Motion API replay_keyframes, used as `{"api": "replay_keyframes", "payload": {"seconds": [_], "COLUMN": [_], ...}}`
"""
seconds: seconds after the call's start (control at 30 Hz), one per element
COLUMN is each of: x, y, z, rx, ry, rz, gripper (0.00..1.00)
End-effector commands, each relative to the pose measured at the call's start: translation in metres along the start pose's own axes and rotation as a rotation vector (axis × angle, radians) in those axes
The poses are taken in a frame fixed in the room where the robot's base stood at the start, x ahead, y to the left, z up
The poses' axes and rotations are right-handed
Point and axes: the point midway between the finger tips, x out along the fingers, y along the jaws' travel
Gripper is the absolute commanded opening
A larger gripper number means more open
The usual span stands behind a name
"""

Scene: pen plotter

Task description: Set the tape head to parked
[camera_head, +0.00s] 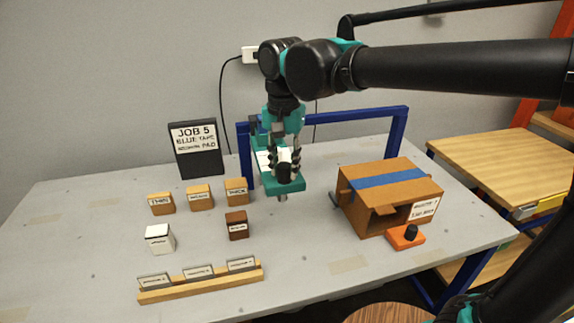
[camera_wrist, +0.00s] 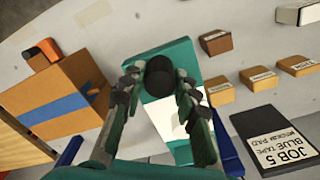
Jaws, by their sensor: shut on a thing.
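The tape head (camera_head: 283,187) is a teal carriage with a white panel, standing at the left part of the blue gantry frame (camera_head: 398,128). A black knob (camera_head: 285,174) sticks up from it. My gripper (camera_head: 283,158) is over the head with its fingers shut on this knob. In the wrist view, the fingers (camera_wrist: 158,84) lie on both sides of the black knob (camera_wrist: 158,72), with the teal head (camera_wrist: 172,52) below them. No marking for a parked position can be read. The head's mount on the gantry is partly hidden by my gripper.
A cardboard box (camera_head: 412,183) with blue tape stands to the right, with an orange block with a black knob (camera_head: 406,238) at its front. Several small labelled blocks (camera_head: 200,197) and a wooden card rack (camera_head: 205,284) are left. A black job sign (camera_head: 195,160) stands behind.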

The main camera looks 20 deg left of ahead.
Motion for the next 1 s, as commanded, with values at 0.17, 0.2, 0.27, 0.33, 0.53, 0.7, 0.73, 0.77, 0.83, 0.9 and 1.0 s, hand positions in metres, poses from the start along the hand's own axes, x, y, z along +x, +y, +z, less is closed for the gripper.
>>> {"api": "replay_keyframes", "payload": {"seconds": [0.17, 0.2, 0.27, 0.33, 0.53, 0.7, 0.73, 0.77, 0.83, 0.9, 1.0], "x": [-0.001, -0.001, -0.001, 0.0, 0.0, -0.008, -0.012, -0.016, -0.028, -0.042, -0.063], "y": [-0.004, -0.004, -0.004, -0.003, -0.002, -0.002, -0.002, -0.002, -0.002, -0.002, -0.002], "z": [0.002, 0.002, 0.002, 0.002, 0.001, 0.001, 0.001, 0.001, 0.001, 0.001, 0.001], "rx": [-0.004, -0.004, -0.004, -0.003, -0.003, -0.002, -0.002, -0.002, -0.002, -0.003, -0.003], "ry": [-0.004, -0.004, -0.004, -0.003, -0.002, -0.002, -0.002, -0.002, -0.002, -0.002, -0.002], "rz": [-0.01, -0.01, -0.009, -0.008, -0.006, -0.005, -0.005, -0.005, -0.005, -0.005, -0.006], "gripper": [0.36, 0.41, 0.48, 0.51, 0.51, 0.51, 0.51, 0.51, 0.51, 0.51, 0.51]}}
